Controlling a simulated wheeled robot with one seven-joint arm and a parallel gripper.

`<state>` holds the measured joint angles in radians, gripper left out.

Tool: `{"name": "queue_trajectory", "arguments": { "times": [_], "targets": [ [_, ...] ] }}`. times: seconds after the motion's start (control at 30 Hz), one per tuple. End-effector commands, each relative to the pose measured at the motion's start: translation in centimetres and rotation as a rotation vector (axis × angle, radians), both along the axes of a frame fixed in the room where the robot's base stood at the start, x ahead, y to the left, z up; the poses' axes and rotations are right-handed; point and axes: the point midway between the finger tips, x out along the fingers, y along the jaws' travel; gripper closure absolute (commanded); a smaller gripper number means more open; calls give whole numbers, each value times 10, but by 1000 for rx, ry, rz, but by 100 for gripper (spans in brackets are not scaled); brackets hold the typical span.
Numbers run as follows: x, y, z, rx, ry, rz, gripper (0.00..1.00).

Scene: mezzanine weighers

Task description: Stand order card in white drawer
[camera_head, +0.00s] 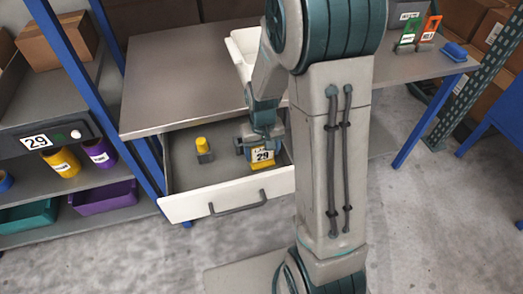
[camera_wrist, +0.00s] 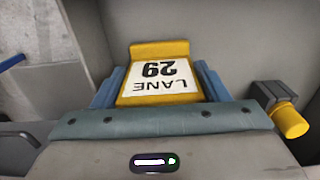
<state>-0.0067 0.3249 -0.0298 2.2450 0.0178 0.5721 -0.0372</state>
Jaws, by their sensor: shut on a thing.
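The order card (camera_head: 262,156) is yellow with a white face marked 29. In the wrist view the card (camera_wrist: 155,82) reads "LANE 29" and sits between the two blue finger pads. My gripper (camera_head: 259,150) is shut on the card, inside the outline of the open drawer. The drawer (camera_head: 228,198) has a white front with a grey handle and is pulled out below the bench. The card's lower edge is near the drawer floor; I cannot tell whether it touches.
A small dark block with a yellow knob (camera_head: 203,149) stands in the drawer, left of my gripper; it also shows in the wrist view (camera_wrist: 286,118). A grey bench top (camera_head: 185,85) lies above the drawer. A shelf with bins (camera_head: 104,199) stands at left.

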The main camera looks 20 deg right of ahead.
Motion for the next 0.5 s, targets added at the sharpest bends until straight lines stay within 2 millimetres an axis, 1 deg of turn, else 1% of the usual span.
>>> {"name": "queue_trajectory", "arguments": {
  "times": [0.1,0.23,0.27,0.3,0.33,0.5],
  "targets": [
    [0,0,1,0,-1,-1,55],
    [0,0,-4,0,0,-1,55],
    [0,0,-3,0,-1,-1,27],
    [0,0,-2,0,-1,-1,16],
    [0,0,-2,0,-1,-1,10],
    [0,0,-2,0,0,-1,10]
  ]
}}
